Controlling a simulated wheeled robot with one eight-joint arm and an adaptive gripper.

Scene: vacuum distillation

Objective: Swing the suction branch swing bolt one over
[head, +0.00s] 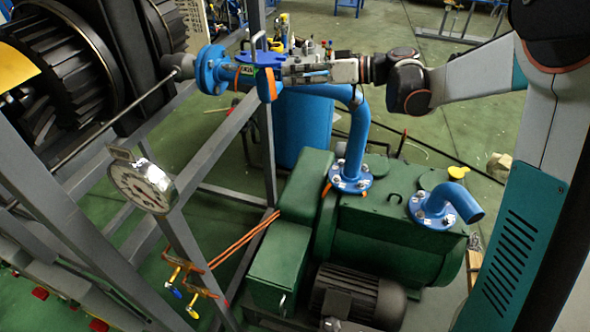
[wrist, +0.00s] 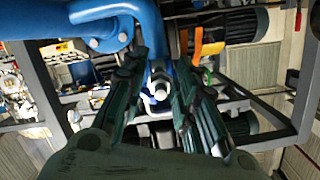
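The blue suction branch (head: 358,125) rises from the green pump and bends left to a blue flanged fitting (head: 212,70). My gripper (head: 282,72) reaches in from the right beside this fitting. In the wrist view my gripper (wrist: 158,62) has its two dark fingers spread apart. A bolt with a pale, shiny end (wrist: 160,92) shows in the gap between them, below a blue part (wrist: 152,55). I see no clear contact between the fingers and the bolt. In the head view the gripper and blue parts hide the bolt.
A grey steel frame (head: 265,130) stands left of the pump (head: 390,235). A pressure gauge (head: 143,185) is mounted on it. A second blue elbow (head: 445,203) stands on the pump's right end. A blue pipe (wrist: 60,20) crosses the wrist view's upper left. Open green floor lies behind.

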